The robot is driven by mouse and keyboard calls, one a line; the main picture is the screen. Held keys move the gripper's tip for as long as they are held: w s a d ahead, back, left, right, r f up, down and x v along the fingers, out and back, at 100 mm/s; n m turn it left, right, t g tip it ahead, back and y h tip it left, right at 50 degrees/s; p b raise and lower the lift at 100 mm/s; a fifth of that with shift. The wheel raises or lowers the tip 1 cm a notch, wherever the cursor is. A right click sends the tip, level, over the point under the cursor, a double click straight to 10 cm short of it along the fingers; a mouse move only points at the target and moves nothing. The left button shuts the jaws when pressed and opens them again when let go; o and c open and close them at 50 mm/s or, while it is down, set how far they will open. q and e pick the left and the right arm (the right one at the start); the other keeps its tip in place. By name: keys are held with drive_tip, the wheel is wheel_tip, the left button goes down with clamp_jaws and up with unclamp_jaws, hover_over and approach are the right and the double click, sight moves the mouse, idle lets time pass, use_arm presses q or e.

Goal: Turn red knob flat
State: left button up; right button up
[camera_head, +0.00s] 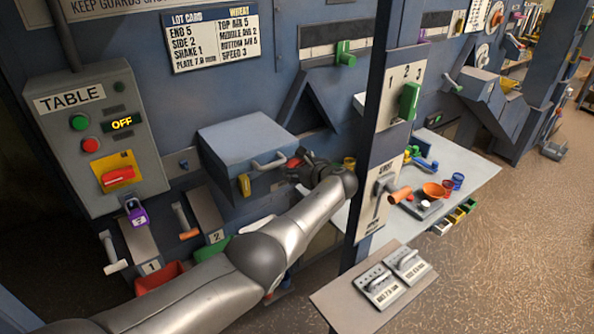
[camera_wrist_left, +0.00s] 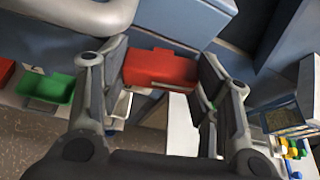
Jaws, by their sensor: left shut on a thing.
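A red knob (camera_wrist_left: 160,68) sits between the two fingers of my left gripper (camera_wrist_left: 161,78) in the left wrist view. The fingers are shut on its two ends, and it lies roughly level across that picture. In the head view my left gripper (camera_head: 308,170) is at the front of the blue-grey box, right of its handle. There only a small part of the red knob (camera_head: 294,163) shows, the rest being hidden by the gripper. My right gripper is in neither view.
The blue-grey box (camera_head: 243,138) has a pale bar handle (camera_head: 268,162) close to my gripper. A blue-grey post (camera_head: 373,135) stands right of my forearm. A pale table (camera_head: 465,175) with small bowls and blocks lies behind it. The TABLE panel (camera_head: 92,135) has another red switch (camera_head: 117,175).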

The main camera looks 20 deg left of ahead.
use_arm(q)
drive_tip(key=shift+r+m+b, duration=0.1)
drive_tip(key=shift+m+b, duration=0.2)
idle(0.4)
drive_tip(key=o, duration=1)
drive_tip(key=shift+a, duration=0.1)
